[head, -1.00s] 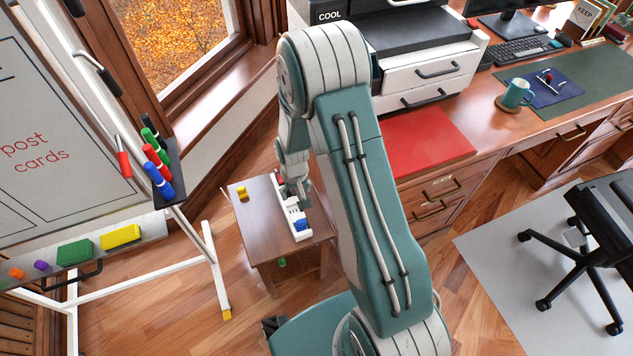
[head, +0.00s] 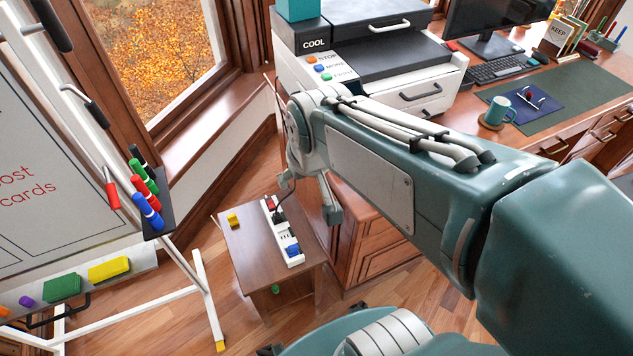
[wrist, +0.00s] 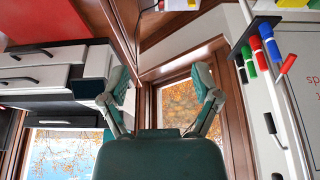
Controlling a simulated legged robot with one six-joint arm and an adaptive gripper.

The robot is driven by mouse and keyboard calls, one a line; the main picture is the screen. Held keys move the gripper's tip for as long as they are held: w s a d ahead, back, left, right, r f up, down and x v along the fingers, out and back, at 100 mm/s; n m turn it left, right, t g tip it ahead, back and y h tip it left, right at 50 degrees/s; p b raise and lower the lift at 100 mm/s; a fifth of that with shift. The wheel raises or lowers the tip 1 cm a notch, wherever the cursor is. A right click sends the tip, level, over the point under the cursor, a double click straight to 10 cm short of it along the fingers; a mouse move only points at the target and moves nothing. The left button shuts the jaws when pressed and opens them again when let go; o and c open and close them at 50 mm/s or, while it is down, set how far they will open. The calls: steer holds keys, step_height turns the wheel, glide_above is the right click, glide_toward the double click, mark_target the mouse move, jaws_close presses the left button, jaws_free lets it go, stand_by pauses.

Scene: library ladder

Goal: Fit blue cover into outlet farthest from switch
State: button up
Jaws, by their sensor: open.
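A white power strip (head: 271,215) lies on a small wooden side table. A red switch (head: 271,203) is at its far end. The blue cover (head: 292,250) sits at the strip's near end, away from the switch; I cannot tell if it is fully seated. My gripper (wrist: 160,78) shows in the wrist view with its two fingers spread and nothing between them.
A yellow piece (head: 233,219) lies on the side table (head: 245,262); a green piece (head: 275,289) shows low at its front. A whiteboard with a marker tray (head: 157,212) stands left. A wooden desk with drawers (head: 375,250) stands close right.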

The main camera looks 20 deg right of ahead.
steer(key=s+r+t, duration=0.1)
steer(key=s+r, duration=0.2)
steer(key=s, duration=0.4)
steer(key=shift+s+r, duration=0.15)
steer(key=shift+s, duration=0.15)
steer(key=shift+c, duration=0.3)
stand_by(0.8)
